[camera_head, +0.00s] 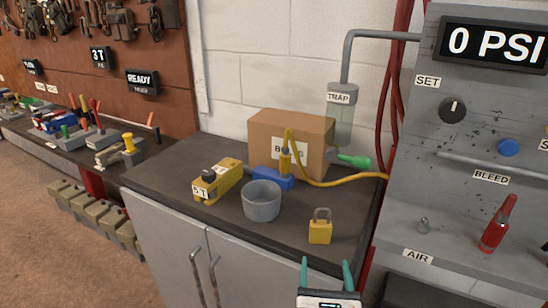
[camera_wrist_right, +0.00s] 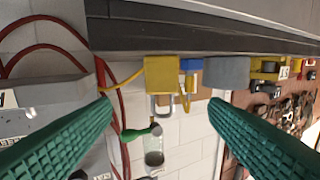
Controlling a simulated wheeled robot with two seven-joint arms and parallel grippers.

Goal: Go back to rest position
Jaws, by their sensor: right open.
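My right gripper (camera_head: 327,268) is at the bottom edge of the head view, in front of the bench's front edge. Its two teal fingers are spread apart with nothing between them. In the right wrist view the gripper (camera_wrist_right: 158,108) also shows open, with green ridged fingers at both sides and the scene upside down. The nearest thing beyond it is a yellow padlock (camera_head: 320,232), upright on the bench top; the padlock also shows in the right wrist view (camera_wrist_right: 160,75), apart from the fingers. My left gripper is in neither view.
The dark bench top (camera_head: 170,165) holds a grey cup (camera_head: 261,200), a yellow 5 T tool (camera_head: 217,180), a blue block (camera_head: 272,178) with a yellow hose and a cardboard box (camera_head: 290,140). A grey panel (camera_head: 480,120) with a red lever (camera_head: 497,225) stands at right.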

